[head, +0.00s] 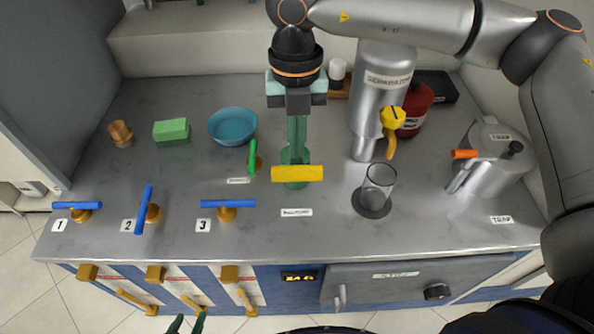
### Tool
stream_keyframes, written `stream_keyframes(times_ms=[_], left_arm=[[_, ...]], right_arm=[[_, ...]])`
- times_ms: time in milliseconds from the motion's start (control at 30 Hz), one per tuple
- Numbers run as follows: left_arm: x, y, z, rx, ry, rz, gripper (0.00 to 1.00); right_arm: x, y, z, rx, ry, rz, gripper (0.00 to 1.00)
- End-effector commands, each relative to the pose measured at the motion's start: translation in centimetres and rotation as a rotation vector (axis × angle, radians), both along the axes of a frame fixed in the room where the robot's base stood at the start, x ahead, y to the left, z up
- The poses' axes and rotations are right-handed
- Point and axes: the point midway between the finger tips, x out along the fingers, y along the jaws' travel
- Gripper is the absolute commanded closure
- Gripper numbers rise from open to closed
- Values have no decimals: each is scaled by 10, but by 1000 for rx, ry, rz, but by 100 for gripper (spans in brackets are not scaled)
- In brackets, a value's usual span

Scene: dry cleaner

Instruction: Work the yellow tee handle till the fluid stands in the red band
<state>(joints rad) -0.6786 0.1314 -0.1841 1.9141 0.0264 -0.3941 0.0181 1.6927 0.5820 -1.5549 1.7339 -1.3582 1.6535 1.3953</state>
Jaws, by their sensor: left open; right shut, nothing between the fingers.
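The yellow tee handle (297,174) stands on the counter with its bar lying left to right, behind a white label. My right gripper (296,154) is shut and empty. It points down right behind the yellow bar, and I cannot tell whether it touches it. A clear glass (380,183) stands on a dark round base below the silver separator (380,80). I cannot make out a fluid level or a red band. My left gripper (187,325) shows only its green fingertips at the bottom edge, open and apart from the counter.
A green tee handle (252,158) is close left of my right gripper. Blue tee handles (228,203) line the front left. A blue bowl (233,125), a green block (171,131), a yellow lever (391,130) and a metal trap pot (490,160) stand around.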

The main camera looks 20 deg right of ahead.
Motion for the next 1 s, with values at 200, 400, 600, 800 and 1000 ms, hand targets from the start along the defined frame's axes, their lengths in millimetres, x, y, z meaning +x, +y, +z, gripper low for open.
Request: stream_keyframes(times_ms=[200,400,600,800,1000], left_arm=[[0,0,-14,0,0,0,50],[0,0,-14,0,0,0,50],[0,0,-14,0,0,0,50],[0,0,-30,0,0,0,50],[0,0,-52,0,0,0,50]], right_arm=[[-2,0,-23,0,0,0,100],[-2,0,-24,0,0,0,100],[-2,0,-25,0,0,0,100],[-3,0,-42,0,0,0,100],[-2,0,-67,-1,0,0,100]])
